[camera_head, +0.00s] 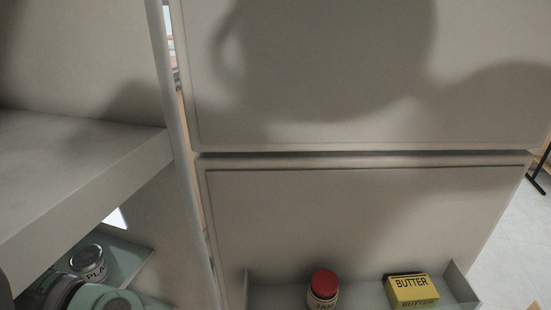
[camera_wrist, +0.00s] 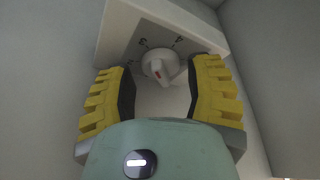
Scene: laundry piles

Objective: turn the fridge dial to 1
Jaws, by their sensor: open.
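My gripper (camera_wrist: 159,70) is open, with one yellow ribbed finger on each side of the dial. A gap shows between each finger and the knob, though depth is hard to judge. In the head view the dial is hidden, and teal parts of my arm show at the lower left.
The fridge door (camera_head: 350,215) stands open, with a bin (camera_head: 455,280) holding a red-lidded jar (camera_head: 323,288) and a yellow butter box (camera_head: 411,290). A pale fridge shelf (camera_head: 80,175) is at left. A metal-lidded jar (camera_head: 88,262) stands below it, close to my arm.

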